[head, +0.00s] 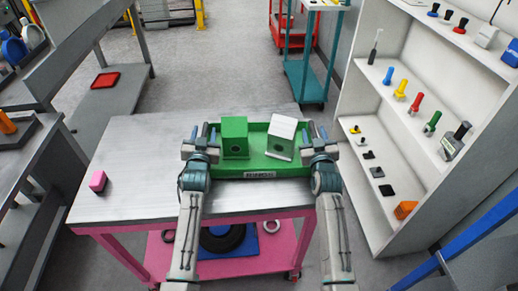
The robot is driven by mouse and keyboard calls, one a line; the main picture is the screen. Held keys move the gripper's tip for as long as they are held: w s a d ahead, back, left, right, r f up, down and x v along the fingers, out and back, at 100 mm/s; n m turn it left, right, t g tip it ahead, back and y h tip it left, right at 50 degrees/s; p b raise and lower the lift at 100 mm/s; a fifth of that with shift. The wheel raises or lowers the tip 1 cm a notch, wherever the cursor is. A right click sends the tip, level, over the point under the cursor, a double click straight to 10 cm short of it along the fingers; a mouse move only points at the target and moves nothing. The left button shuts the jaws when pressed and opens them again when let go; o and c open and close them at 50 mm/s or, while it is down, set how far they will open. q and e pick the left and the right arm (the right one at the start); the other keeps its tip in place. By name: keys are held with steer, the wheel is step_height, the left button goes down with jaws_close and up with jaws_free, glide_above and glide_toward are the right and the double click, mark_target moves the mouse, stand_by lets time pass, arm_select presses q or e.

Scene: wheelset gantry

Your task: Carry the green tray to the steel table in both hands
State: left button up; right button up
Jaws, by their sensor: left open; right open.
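The green tray (262,172) rests on a pink-framed table with a bare grey metal top (140,150). My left gripper (204,134) is open at the tray's left end. My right gripper (314,132) is open at its right end. Whether the fingers touch the tray ends cannot be told. The tray's far wall is partly hidden by the blocks.
A small pink block (98,181) sits on the table's left. A white shelf unit (375,185) with tools stands at right. Grey benches (100,108) stand at left, one bearing a red tray (105,80). A teal cart (308,78) and a red cart stand behind. Floor between is clear.

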arm_select(q)
jaws_close()
arm_select(e)
jaws_close()
arm_select(q)
steer(key=shift+r, duration=0.2)
arm_select(e)
steer(key=shift+r, duration=0.2)
